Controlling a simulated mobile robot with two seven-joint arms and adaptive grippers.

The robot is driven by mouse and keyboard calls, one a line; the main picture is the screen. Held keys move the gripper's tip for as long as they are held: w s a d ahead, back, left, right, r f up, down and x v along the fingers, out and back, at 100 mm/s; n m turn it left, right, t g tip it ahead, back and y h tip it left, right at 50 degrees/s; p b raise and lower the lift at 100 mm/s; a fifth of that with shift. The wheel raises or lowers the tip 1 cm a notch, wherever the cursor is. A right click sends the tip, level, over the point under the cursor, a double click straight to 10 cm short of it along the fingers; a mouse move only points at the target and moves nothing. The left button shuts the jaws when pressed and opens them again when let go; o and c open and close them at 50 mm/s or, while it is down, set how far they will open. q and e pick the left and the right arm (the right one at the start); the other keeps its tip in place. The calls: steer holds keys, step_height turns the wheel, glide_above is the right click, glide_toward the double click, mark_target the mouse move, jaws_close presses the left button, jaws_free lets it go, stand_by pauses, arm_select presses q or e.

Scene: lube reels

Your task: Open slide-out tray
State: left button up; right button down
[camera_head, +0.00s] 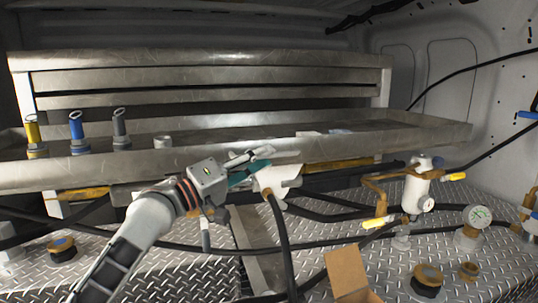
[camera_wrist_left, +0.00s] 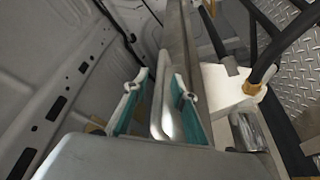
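The slide-out tray (camera_head: 300,145) is a long, shallow metal tray with a raised front lip, across the middle of the head view. My left gripper (camera_head: 258,163) is at the tray's front edge, near its middle. In the left wrist view its two teal-padded fingers (camera_wrist_left: 160,105) stand apart. A metal handle-like loop (camera_wrist_left: 159,103) lies between them, close to the right finger. I cannot tell whether either pad touches it. My right gripper is in neither view.
Yellow, blue (camera_head: 76,128) and grey nozzles stand at the tray's left. A white fitting (camera_head: 276,181) with a black hose is right beside my left gripper. A white valve body (camera_head: 416,192), a gauge (camera_head: 478,216) and an open cardboard box (camera_head: 347,272) are at the right.

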arm_select(q)
steer(key=shift+x, duration=1)
steer(key=shift+w+d, duration=0.2)
steer(key=shift+d, duration=0.05)
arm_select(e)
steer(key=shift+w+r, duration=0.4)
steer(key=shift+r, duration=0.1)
arm_select(q)
jaws_close()
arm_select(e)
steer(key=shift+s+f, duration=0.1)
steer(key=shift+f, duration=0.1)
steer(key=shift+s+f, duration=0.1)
